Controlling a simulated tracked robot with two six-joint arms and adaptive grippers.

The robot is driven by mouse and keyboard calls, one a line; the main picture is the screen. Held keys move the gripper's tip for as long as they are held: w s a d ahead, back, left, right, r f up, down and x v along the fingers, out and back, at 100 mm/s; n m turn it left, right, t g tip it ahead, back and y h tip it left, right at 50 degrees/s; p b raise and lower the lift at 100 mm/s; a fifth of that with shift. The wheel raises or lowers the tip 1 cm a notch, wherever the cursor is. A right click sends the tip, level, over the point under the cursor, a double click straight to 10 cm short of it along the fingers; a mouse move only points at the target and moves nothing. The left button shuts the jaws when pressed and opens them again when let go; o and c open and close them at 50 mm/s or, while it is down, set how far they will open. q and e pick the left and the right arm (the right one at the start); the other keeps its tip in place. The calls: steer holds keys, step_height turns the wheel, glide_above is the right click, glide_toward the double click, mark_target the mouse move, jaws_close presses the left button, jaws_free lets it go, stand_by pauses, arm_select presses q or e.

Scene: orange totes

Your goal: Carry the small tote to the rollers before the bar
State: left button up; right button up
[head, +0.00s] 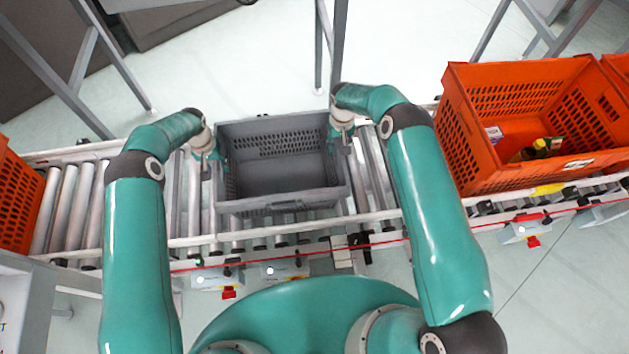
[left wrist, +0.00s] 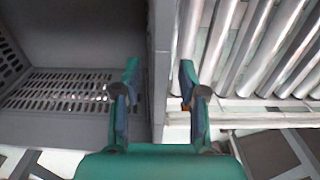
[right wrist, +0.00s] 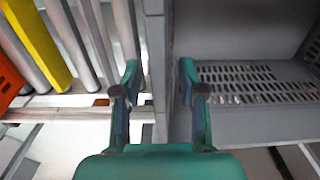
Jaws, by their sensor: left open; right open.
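The small grey tote (head: 282,200) stands upright and empty on the roller conveyor, between my two arms. My left gripper (head: 208,157) is at its left wall and my right gripper (head: 342,132) is at its right wall. In the left wrist view the open fingers (left wrist: 160,80) stand on either side of the tote's wall (left wrist: 160,50). In the right wrist view the open fingers (right wrist: 158,80) also straddle the wall (right wrist: 183,40), with gaps visible. Bare rollers (head: 70,205) lie to the left. A yellow bar (right wrist: 38,45) shows among the rollers in the right wrist view.
A large orange tote (head: 470,140) holding a few items stands on the conveyor at the right, with another orange tote (head: 618,75) behind it. One more orange tote (head: 18,200) is at the far left. A grey frame (head: 335,45) stands beyond the conveyor.

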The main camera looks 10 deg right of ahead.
arm_select(q)
steer(key=shift+r, duration=0.1)
steer(key=shift+r, duration=0.25)
arm_select(e)
steer(key=shift+w+r, duration=0.1)
arm_select(q)
step_height(320, 180, up, 11)
arm_select(e)
step_height(320, 180, up, 12)
stand_by(0.6)
arm_select(q)
steer(key=shift+r, duration=0.1)
arm_select(e)
steer(key=shift+f, duration=0.2)
